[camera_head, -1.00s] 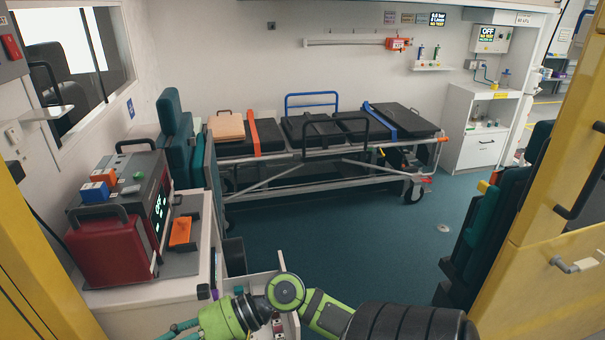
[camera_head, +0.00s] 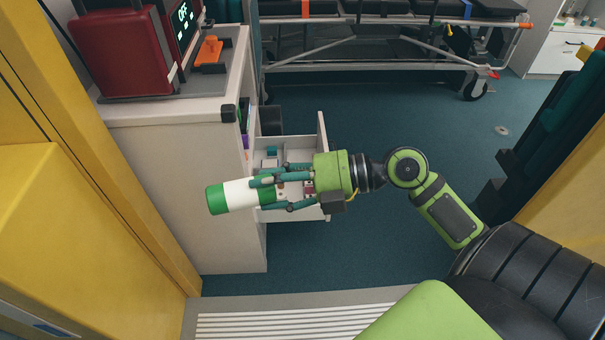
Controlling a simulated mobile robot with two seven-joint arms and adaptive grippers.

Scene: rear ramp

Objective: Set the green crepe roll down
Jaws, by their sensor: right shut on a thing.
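The green crepe roll (camera_head: 236,196) is a white cylinder with green ends, lying nearly level in the air at the centre left of the head view. My right gripper (camera_head: 262,193) comes from the right and is shut around its right end, with teal fingers above and below it. The fingers hide part of that end. The roll's left end sticks out free in front of the white cabinet. The gripper is over an open drawer (camera_head: 318,140). My left gripper is out of view.
The white cabinet (camera_head: 205,240) carries a red device (camera_head: 118,50) and an orange item (camera_head: 209,51) on top. The open drawer holds several small items. A yellow door frame (camera_head: 60,200) stands at left. A wheeled stretcher (camera_head: 390,65) is behind; teal floor (camera_head: 400,120) between is clear.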

